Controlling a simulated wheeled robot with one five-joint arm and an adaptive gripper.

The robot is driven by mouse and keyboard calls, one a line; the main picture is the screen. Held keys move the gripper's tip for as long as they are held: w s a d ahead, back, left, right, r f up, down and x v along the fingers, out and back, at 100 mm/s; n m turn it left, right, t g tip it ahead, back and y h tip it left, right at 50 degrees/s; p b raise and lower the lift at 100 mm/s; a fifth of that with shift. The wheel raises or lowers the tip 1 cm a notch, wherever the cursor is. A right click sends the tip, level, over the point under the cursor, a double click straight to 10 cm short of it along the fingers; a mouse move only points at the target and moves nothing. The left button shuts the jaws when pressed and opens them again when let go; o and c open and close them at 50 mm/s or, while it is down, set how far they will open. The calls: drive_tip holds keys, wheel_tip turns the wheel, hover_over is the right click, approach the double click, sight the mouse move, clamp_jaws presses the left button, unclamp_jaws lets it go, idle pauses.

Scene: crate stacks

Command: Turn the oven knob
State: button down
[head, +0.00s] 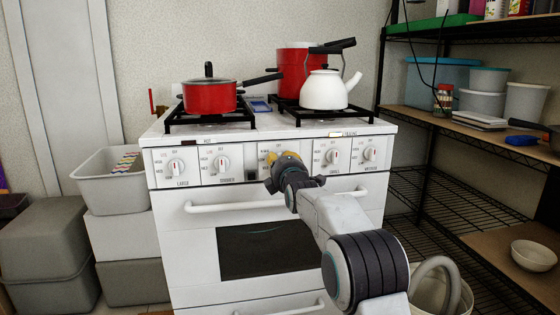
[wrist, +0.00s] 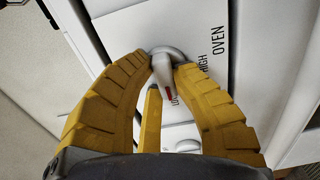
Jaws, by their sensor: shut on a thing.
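The white stove (head: 205,235) stands ahead with a row of white knobs on its front panel. My gripper (head: 285,158) reaches the middle of that panel and hides the knob there. In the wrist view, my yellow fingers (wrist: 168,66) are shut on the oven knob (wrist: 161,72), one finger on each side. The word OVEN is printed on the panel beside it. The knob has a red mark at its lower end, near the letters LO. Part of the knob's base is hidden by the fingertips.
Two knobs (head: 222,163) sit left of my gripper and two more (head: 333,156) sit right. The oven door handle (head: 240,207) runs just below. Red pots (head: 209,98) and a white kettle (head: 324,90) stand on the stove. Grey crates (head: 40,240) stand left, wire shelves (head: 460,130) right.

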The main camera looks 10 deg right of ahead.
drive_tip(key=shift+d+r, duration=0.1)
drive_tip(key=c, duration=1)
unclamp_jaws()
drive_tip(key=shift+w, duration=0.1)
drive_tip(key=shift+s, duration=0.2)
drive_tip(key=shift+s, duration=5.85)
